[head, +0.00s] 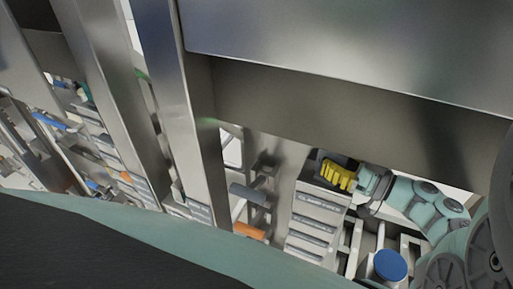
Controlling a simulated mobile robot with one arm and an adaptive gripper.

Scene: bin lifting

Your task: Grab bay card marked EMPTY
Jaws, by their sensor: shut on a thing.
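My gripper (342,177) is at the right of the head view, at the end of my teal arm, small and tilted. Yellow ribbed parts show at its tip, beside dark panels. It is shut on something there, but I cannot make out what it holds. No card with readable EMPTY lettering can be made out. Grey labelled strips (314,218) lie just below and left of the gripper, their print too small to read.
Large metal beams (190,110) and a broad metal panel (350,45) fill the upper view. An orange cylinder (249,231), a grey cylinder (249,195) and a blue round cap (390,265) stand below the gripper's level. More labelled shelving shows at left.

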